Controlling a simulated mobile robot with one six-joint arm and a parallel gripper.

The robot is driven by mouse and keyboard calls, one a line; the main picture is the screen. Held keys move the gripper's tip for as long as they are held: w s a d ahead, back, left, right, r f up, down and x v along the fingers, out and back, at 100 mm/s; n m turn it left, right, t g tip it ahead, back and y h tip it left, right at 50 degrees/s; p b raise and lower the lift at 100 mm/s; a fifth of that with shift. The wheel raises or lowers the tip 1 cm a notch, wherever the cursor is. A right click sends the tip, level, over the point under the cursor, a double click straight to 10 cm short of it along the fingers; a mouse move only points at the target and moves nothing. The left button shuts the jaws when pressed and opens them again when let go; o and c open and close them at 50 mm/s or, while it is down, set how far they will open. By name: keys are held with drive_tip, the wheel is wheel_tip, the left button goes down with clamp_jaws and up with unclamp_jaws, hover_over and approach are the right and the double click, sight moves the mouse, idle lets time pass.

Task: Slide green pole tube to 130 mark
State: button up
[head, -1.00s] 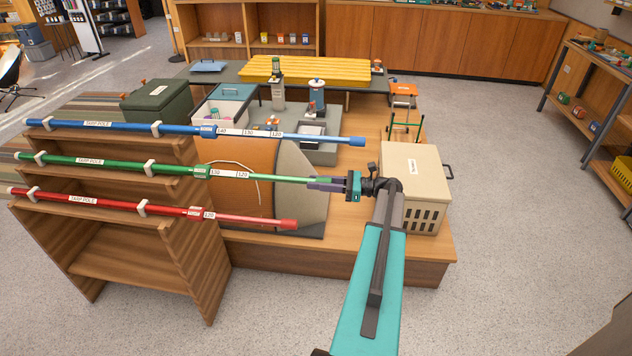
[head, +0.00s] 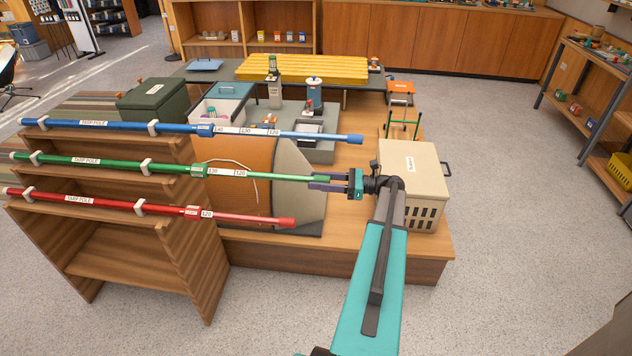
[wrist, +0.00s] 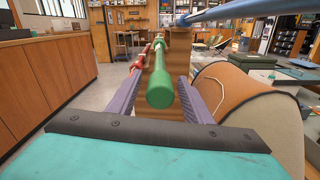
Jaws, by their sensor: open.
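The green pole (head: 110,163) lies level in the middle row of the rack. Its green collar (head: 200,169) sits just left of the white scale (head: 226,172), where 130 shows nearest the collar and 120 lies to the right. The thinner green tube (head: 275,177) runs right to my gripper (head: 322,181). My gripper is open, its two purple fingers on either side of the tube's end. The wrist view shows the green end cap (wrist: 168,90) between the fingers (wrist: 120,105), with gaps on both sides.
A blue pole (head: 290,135) lies above and behind, and a red pole (head: 250,219) lies below and in front. An orange rolled tent-like shape (head: 235,200) is behind the green tube. A beige crate (head: 412,165) stands right beside my wrist.

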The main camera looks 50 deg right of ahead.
drive_tip(key=b+v, duration=0.2)
drive_tip(key=v, duration=1)
drive_tip(key=shift+s, duration=0.15)
idle(0.3)
